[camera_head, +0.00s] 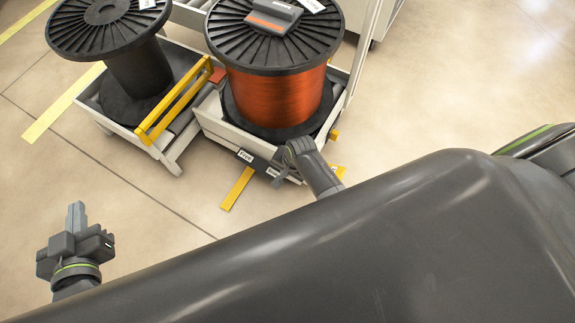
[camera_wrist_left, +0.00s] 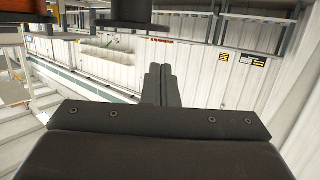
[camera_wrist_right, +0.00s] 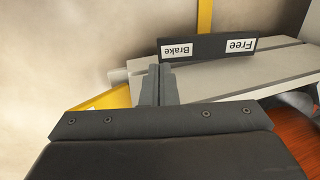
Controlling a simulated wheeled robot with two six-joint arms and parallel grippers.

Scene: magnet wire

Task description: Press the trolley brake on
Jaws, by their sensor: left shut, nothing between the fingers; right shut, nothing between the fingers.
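The trolley (camera_head: 205,110) carries a large spool of copper wire (camera_head: 280,100). A dark plate (camera_head: 260,164) on its front edge bears white "Free" and "Brake" labels, readable upside down in the right wrist view (camera_wrist_right: 208,47). A yellow pedal bar (camera_head: 237,188) sticks out from this plate over the floor; part of it shows in the right wrist view (camera_wrist_right: 204,16). My right gripper (camera_head: 281,174) is shut and empty, close to the plate's "Brake" end. Its fingers (camera_wrist_right: 158,84) point toward that end; contact cannot be told. My left gripper (camera_head: 76,214) is shut and empty, above open floor.
A yellow piece (camera_wrist_right: 105,101) lies left of my right fingers. The floor in front and left is clear.

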